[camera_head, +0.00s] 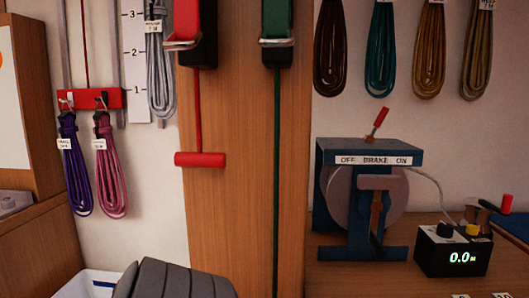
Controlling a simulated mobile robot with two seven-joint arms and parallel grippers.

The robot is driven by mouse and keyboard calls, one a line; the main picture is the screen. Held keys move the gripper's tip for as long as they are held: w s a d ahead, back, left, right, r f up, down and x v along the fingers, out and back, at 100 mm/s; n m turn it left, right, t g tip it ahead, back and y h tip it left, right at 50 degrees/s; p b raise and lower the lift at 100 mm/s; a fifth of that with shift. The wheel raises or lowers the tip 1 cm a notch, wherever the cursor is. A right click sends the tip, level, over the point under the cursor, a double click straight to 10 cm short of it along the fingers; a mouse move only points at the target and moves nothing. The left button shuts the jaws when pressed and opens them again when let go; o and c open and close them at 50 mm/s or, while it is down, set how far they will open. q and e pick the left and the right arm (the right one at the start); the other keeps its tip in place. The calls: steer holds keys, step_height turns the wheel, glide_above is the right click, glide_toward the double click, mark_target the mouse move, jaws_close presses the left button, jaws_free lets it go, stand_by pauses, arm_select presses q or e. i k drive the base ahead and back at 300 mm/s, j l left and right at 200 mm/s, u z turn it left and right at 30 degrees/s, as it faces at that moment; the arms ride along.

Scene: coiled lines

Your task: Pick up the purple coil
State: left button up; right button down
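The purple coil (75,170) hangs at the left of the camera_head view, from a hook on a red bar (88,98). It is a long loop of cord with a white tag near its top; the tag's print is too small to read surely. A pink coil (110,172) with a similar tag hangs just to its right on the same bar, close beside it.
A wooden cabinet (28,120) stands left of the coils. A grey coil (161,70) hangs to the upper right, beside a numbered scale (134,50). A red handle (200,159) hangs on a wooden panel (240,200). A white bin (75,290) and a dark grey shape (175,280) lie below.

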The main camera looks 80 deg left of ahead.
mark_target(77, 177)
steer(key=u, duration=1.6)
